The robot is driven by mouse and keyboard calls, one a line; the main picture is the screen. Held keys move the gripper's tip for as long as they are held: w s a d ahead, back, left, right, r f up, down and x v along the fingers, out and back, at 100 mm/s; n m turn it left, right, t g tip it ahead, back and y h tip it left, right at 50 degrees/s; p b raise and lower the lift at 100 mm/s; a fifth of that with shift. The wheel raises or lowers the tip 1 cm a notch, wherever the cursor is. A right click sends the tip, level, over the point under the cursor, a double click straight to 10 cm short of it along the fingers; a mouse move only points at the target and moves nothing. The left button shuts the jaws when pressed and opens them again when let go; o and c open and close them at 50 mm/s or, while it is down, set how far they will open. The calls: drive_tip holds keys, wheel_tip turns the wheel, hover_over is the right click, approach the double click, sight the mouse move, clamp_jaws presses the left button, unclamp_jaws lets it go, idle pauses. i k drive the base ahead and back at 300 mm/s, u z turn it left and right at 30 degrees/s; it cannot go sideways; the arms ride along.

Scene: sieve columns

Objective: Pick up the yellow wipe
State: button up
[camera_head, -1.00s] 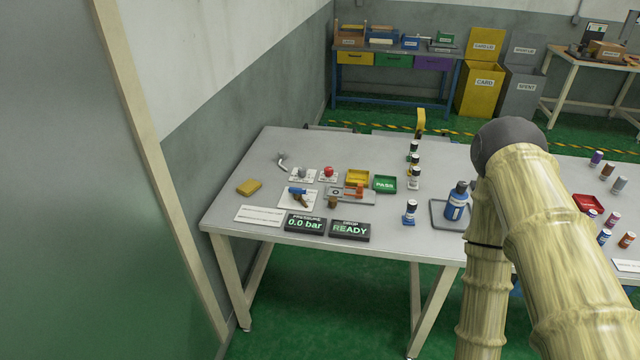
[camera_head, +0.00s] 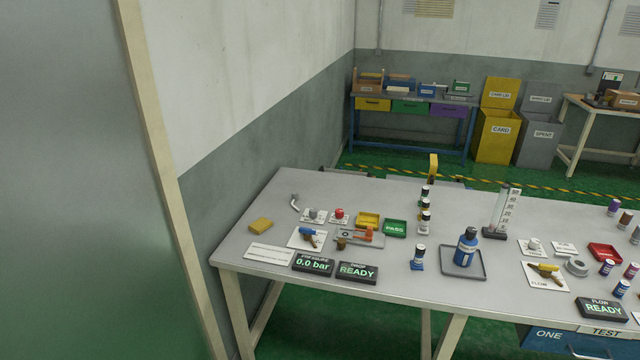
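The yellow wipe (camera_head: 260,225) lies flat near the left end of the grey table (camera_head: 330,193). It is a small yellow block shape with clear tabletop around it. A white label strip lies just in front of it, and a bent grey metal piece lies behind it to the right. My gripper and arm are not in view now.
Right of the wipe stand a blue-handled tool (camera_head: 308,236), a red button (camera_head: 339,213), a yellow tray (camera_head: 367,219), a green PASS tray (camera_head: 395,228) and two displays (camera_head: 313,264). A blue bottle (camera_head: 466,247) stands on a grey tray. A green panel (camera_head: 75,200) fills the far left.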

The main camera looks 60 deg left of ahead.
sight(262, 224)
drive_tip(key=z, duration=0.1)
drive_tip(key=i, duration=1.35)
drive_tip(key=u, duration=2.65)
